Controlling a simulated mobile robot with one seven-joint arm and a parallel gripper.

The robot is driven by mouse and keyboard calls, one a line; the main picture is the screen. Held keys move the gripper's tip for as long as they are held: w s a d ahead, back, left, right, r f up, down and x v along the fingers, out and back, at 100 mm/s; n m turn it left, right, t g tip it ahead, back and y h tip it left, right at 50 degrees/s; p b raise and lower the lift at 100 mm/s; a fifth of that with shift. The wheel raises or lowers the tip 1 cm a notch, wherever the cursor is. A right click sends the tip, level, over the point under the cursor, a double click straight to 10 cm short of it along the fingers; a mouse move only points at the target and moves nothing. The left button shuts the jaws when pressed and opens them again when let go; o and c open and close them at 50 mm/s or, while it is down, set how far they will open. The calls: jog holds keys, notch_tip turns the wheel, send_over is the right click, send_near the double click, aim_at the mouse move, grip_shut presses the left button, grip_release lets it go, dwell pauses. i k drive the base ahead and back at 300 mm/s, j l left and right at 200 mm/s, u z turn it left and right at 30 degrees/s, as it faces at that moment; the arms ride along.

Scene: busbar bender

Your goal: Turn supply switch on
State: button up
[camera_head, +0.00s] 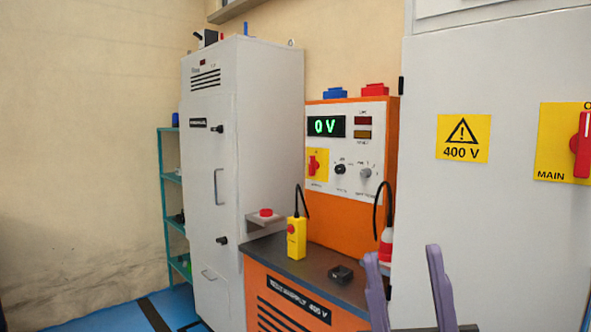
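The supply switch (314,163) is a small red rotary handle on a yellow plate. It sits at the left of the white panel on the orange supply unit (344,222); its handle looks roughly upright, but its labels are too small to read. Above it, a display (326,127) shows "0 V" in green. My gripper (402,255) has two purple fingers at the bottom right, wide apart with nothing between them. It is below and to the right of the switch and does not touch it.
A grey cabinet (575,45) with a red MAIN switch (581,146) stands at the right. On the dark bench top (320,277) are a yellow pendant (296,238), a black block (341,275) and a red-and-white plug (386,245). A tall grey cabinet (262,110) stands left.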

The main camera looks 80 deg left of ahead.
aim_at(313, 165)
jog(key=u, duration=2.2)
jog(key=i+j, duration=0.1)
jog(key=i, duration=1.55)
